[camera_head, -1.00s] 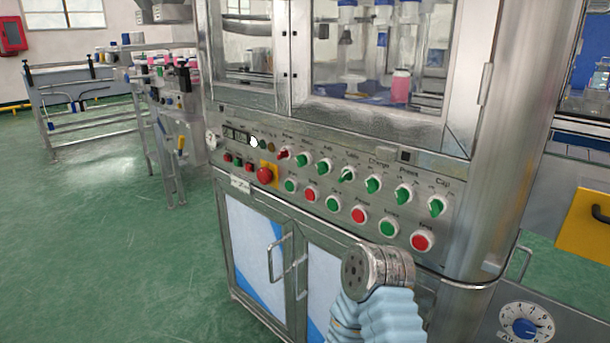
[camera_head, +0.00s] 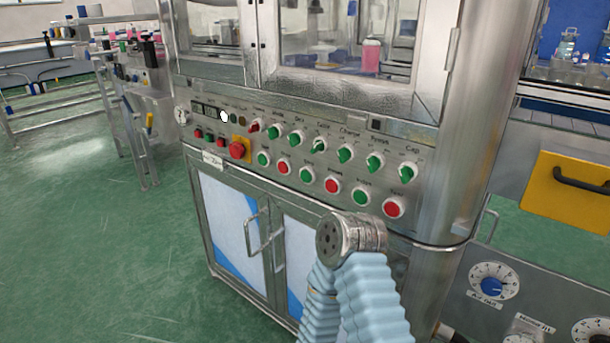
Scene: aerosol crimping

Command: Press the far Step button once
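The crimping machine's control panel (camera_head: 215,144) crosses the middle of the view. The small labels are too blurred to tell surely which button is Step. One of my arms, with a metal joint and blue ribbed sleeves, rises from the bottom centre in front of the cabinet, below the buttons. Neither gripper shows.
Green selector knobs (camera_head: 345,155) line the upper row. A red emergency stop (camera_head: 238,149) sits on a yellow plate at left. Cabinet doors with a handle (camera_head: 256,237) are below. A yellow panel (camera_head: 566,190) and an air dial (camera_head: 493,281) are at right. Green floor is clear at left.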

